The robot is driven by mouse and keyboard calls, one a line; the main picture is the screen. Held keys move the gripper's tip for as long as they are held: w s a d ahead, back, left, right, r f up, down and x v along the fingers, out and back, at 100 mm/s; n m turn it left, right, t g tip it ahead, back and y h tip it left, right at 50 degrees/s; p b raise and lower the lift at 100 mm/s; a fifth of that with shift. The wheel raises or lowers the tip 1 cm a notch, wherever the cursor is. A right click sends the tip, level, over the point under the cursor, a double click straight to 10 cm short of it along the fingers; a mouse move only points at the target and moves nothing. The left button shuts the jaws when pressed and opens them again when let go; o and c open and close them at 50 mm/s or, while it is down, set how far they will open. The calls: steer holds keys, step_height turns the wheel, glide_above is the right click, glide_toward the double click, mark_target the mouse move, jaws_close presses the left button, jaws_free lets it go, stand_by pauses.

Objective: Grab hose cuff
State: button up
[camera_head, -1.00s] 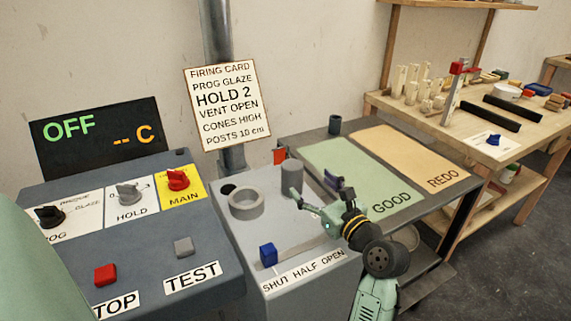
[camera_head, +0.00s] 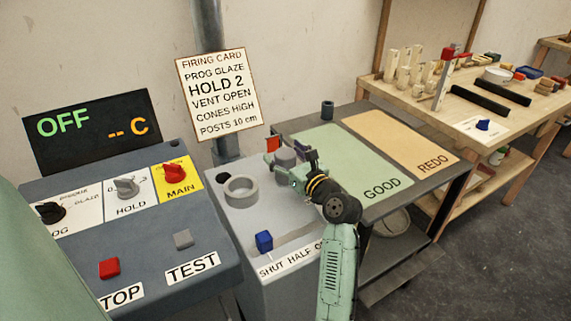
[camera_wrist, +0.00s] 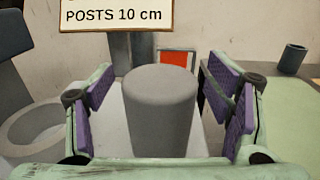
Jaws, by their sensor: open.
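The hose cuff appears to be the plain grey upright cylinder (camera_head: 286,155) on the light grey cabinet top. In the wrist view the cylinder (camera_wrist: 160,112) stands large in the middle, between my two fingers. My gripper (camera_head: 290,163) is open, with one purple-padded finger on each side of the cylinder. In the wrist view my gripper (camera_wrist: 160,85) shows gaps between both pads and the cylinder, so it is not clamped. The lower part of the cylinder is hidden by my gripper in both views.
A wide grey ring (camera_head: 241,190) lies left of the cylinder, with a blue slider knob (camera_head: 264,241) in front. A red tag (camera_head: 273,145) and a grey post (camera_head: 210,80) stand behind. The GOOD mat (camera_head: 345,165) to the right is clear.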

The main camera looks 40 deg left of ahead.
steer(key=shift+c, duration=0.5)
steer(key=c, duration=1.2)
steer(key=shift+c, duration=0.4)
steer(key=shift+r, duration=0.15)
